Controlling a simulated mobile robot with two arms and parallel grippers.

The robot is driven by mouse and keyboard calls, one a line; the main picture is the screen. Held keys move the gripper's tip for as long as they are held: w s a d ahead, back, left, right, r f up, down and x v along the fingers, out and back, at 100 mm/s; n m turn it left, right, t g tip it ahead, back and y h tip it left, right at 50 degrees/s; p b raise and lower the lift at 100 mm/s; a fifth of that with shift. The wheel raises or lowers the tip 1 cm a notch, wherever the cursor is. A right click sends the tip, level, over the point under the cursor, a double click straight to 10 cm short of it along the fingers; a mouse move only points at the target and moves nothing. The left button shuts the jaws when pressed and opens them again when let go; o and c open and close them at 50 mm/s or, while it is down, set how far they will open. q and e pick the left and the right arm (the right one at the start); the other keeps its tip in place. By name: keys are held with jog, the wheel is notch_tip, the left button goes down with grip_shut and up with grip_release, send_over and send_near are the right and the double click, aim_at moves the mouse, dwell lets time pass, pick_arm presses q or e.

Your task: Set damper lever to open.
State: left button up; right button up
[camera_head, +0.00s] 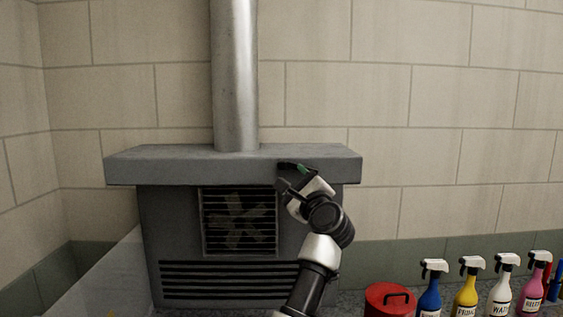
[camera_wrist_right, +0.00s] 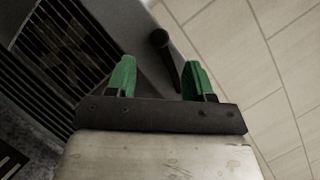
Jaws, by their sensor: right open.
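The damper lever (camera_wrist_right: 160,40) is a dark rod with a rounded knob on the grey duct housing. In the wrist view it lies between the two green fingertips of my right gripper (camera_wrist_right: 160,78), closer to the right-hand finger. The gripper is open, and I cannot tell whether a finger touches the lever. In the head view my right gripper (camera_head: 294,174) is at the front of the housing's top slab (camera_head: 180,165), right of the fan grille; it hides most of the lever there. My left gripper is not in view.
A metal pipe (camera_head: 235,80) rises from the housing. A fan grille (camera_head: 238,222) is on its front. At the lower right stand a red canister (camera_head: 388,302) and several spray bottles, including a blue one (camera_head: 430,292) and a yellow one (camera_head: 467,290). A tiled wall is behind.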

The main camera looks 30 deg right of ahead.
aim_at(284, 166)
jog(key=p+x, duration=0.3)
jog(key=x, duration=0.4)
jog(key=shift+r, duration=0.15)
jog(key=shift+p+x, duration=0.3)
jog(key=shift+x, duration=0.5)
